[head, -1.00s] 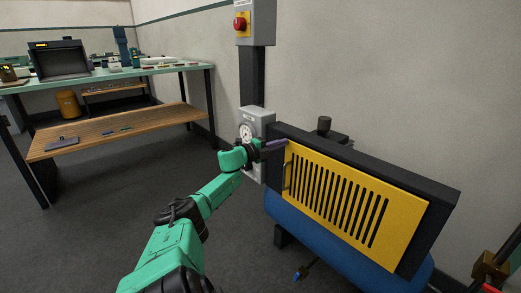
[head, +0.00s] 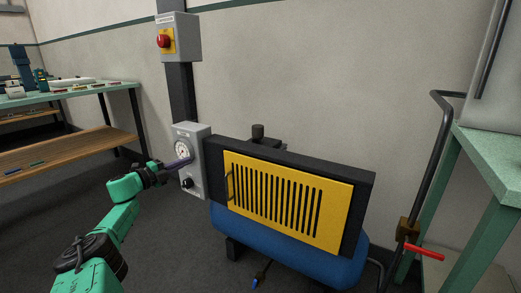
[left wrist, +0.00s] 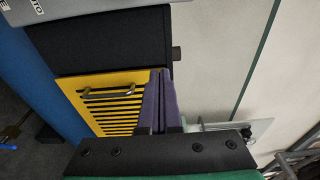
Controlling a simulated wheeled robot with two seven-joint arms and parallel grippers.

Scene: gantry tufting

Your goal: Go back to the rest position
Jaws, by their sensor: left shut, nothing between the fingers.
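My left gripper (head: 180,163) is at the end of the green arm that comes in from the lower left of the head view. Its purple fingers are shut with nothing between them. In the head view they appear in front of the grey gauge box (head: 194,186); I cannot tell whether they touch it. In the left wrist view the fingers (left wrist: 158,100) overlap the yellow slotted panel (left wrist: 85,85) and its handle. My right gripper is not in view.
The yellow slotted panel (head: 280,200) fronts a machine with a blue tank (head: 275,243). A red-button switch box (head: 180,38) is above. A green-topped table (head: 90,95) stands left, and a bent black bar with a red handle (head: 425,251) at right. Floor shows at lower left.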

